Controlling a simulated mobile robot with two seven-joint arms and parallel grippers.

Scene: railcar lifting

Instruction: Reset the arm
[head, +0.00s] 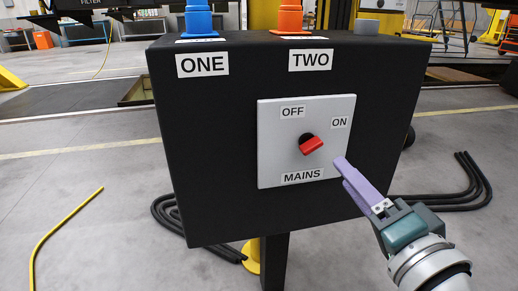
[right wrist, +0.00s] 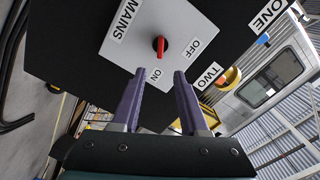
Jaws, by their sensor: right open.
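My right gripper (head: 341,168) has pale purple fingers and is open and empty. It stands in front of the lower right edge of the grey switch plate (head: 275,160), to the lower right of the red knob (head: 313,146), apart from it. In the right wrist view the two fingers (right wrist: 160,76) stand apart, with the ON label (right wrist: 155,75) seen between them and the red knob (right wrist: 160,46) beyond the tips. The knob's bar lies roughly in line with the ON label. My left gripper is not in view.
The plate is on a black control box (head: 210,140) on a post (head: 273,262). Black cables (head: 470,185) lie on the floor to the right, and a yellow cable (head: 55,230) to the left.

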